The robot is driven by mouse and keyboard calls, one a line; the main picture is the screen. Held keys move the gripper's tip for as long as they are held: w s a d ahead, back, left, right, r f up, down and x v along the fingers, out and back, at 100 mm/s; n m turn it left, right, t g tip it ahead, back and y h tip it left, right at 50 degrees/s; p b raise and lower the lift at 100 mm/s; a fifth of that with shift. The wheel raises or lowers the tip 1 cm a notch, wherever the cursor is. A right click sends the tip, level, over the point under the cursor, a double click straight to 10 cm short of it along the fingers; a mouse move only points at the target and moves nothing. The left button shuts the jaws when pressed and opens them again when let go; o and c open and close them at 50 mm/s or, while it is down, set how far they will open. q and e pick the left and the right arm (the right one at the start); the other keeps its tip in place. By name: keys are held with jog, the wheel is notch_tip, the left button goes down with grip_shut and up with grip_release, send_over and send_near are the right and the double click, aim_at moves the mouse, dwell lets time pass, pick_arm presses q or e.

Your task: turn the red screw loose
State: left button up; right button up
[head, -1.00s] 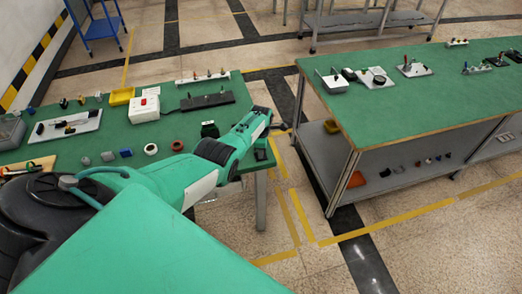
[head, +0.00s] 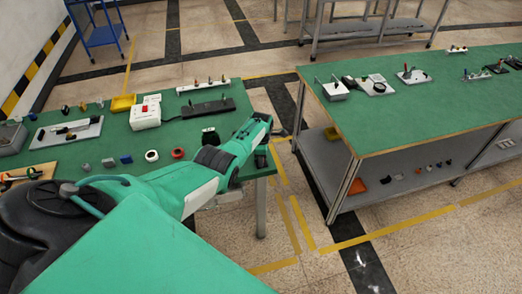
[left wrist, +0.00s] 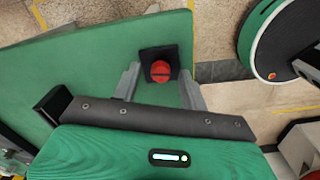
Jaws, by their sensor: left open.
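The red screw (left wrist: 161,71) has a round slotted head and sits in a square black block (left wrist: 150,55) near the edge of the green table (left wrist: 95,60), in the left wrist view. My left gripper (left wrist: 160,68) is open. Its two grey fingers stand on either side of the screw, with gaps visible, so it is not gripped. In the head view my left arm reaches over the right end of the left table (head: 95,150). The screw cannot be made out there, and my fingers are hidden behind the wrist. My right gripper is not in view.
The left table also carries a white box with a red button (head: 146,115), a black rail (head: 208,108), a yellow tray (head: 123,103) and several small parts. A second green-topped bench (head: 420,110) stands to the right across a floor gap.

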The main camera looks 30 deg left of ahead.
pick_arm(q)
jog(key=shift+r, duration=0.45)
notch_tip(320, 180, up, 5)
jog(key=shift+f+p, duration=0.2)
jog(key=shift+p, duration=0.6)
notch_tip(320, 180, up, 8)
jog(key=b, duration=0.1)
